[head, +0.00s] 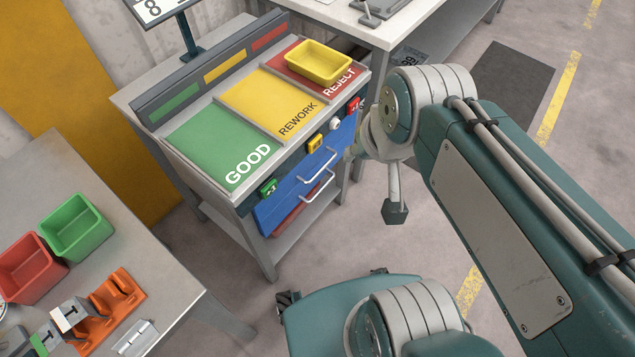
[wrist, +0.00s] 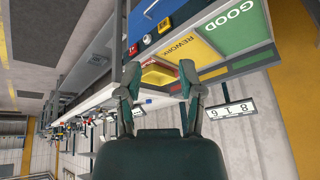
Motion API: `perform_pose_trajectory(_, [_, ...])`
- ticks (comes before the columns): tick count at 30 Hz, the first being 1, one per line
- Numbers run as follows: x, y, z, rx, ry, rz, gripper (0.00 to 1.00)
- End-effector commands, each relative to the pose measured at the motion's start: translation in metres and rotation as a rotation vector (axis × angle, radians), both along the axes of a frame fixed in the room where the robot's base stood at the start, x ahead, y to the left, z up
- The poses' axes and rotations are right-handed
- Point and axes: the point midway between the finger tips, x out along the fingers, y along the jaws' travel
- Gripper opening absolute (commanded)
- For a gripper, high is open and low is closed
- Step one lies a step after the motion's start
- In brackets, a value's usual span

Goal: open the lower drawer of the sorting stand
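The sorting stand (head: 216,193) is at centre-left in the head view, with GOOD, REWORK and REJECT panels on top. The lower drawer (head: 270,217) looks closed; my arm hides part of the front's right end. My gripper (wrist: 160,78) is open and empty in the wrist view, its two fingers apart. In the head view it is partly hidden by my wrist, right of the stand, apart from the handles. Blue drawer front (wrist: 147,24) shows at the wrist view's top.
A yellow tray (head: 318,63) sits on the REJECT panel. A side table (head: 130,255) at left holds a green bin (head: 76,228), a red bin (head: 30,270) and an orange fixture (head: 108,305). Another table (head: 395,30) stands behind. Floor before the drawers is clear.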

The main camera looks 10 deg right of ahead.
Motion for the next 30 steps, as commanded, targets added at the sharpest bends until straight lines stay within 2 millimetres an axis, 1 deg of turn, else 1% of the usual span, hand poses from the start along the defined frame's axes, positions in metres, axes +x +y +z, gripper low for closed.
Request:
perform_pose_trajectory(1, [0.006,0.002,-0.008,0.047,0.052,-0.043,0.51])
perform_pose_trajectory(12, [0.055,0.026,-0.058,0.449,0.434,-0.472,0.51])
perform_pose_trajectory(18, [0.084,0.034,-0.088,0.647,0.642,-0.728,0.51])
perform_pose_trajectory(23, [0.109,0.037,-0.115,0.8,0.809,-0.941,0.51])
perform_pose_trajectory(30, [0.147,0.034,-0.161,1.017,1.058,-1.269,0.51])
